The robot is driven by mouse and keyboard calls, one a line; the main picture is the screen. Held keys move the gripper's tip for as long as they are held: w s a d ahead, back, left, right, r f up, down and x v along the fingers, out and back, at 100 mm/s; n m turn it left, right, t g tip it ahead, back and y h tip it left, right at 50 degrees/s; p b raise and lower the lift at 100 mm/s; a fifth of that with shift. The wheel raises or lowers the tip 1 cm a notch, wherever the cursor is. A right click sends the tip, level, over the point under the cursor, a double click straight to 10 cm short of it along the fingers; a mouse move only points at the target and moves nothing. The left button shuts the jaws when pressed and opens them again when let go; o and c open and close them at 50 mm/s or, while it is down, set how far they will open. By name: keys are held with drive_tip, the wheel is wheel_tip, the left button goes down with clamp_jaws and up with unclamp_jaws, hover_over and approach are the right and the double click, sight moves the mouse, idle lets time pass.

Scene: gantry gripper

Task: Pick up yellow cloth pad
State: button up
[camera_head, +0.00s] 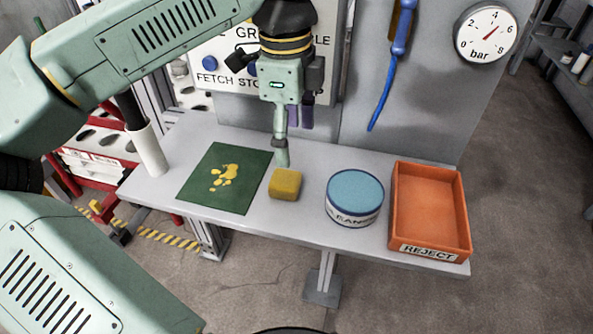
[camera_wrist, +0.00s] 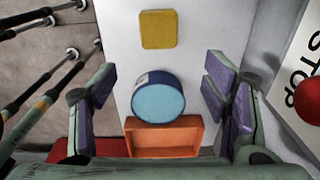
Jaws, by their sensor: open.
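The yellow cloth pad (camera_head: 285,186) is a small, thick block lying on the grey table, just right of a dark green mat. It shows whole in the wrist view (camera_wrist: 158,30), at the top, beyond the blue-topped tin. My gripper (camera_head: 292,140) hangs pointing down above the table, behind and above the pad in the head view. Its fingers are spread wide with nothing between them, and in the head view the near finger's tip ends just above the pad. In the wrist view my gripper (camera_wrist: 160,76) has purple finger faces left and right.
The green mat (camera_head: 238,195) bears yellow blotches. A round tin (camera_head: 354,213) stands right of the pad, then an orange REJECT tray (camera_head: 400,235). A white cylinder (camera_head: 149,150) stands at the table's left end. A panel with a blue button (camera_head: 209,64) and a grey wall rise behind.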

hover_over(287, 178)
drive_tip(key=shift+n, duration=0.3)
wheel_tip(287, 178, down, 5)
drive_tip(key=shift+s+r+p, duration=0.1)
drive_tip(key=shift+s+p, duration=0.05)
drive_tip(key=shift+p, duration=0.25)
drive_tip(key=shift+f+p, duration=1.05)
drive_tip(key=shift+f, duration=2)
drive_tip(key=shift+c, duration=0.4)
drive_tip(key=c, duration=1.1)
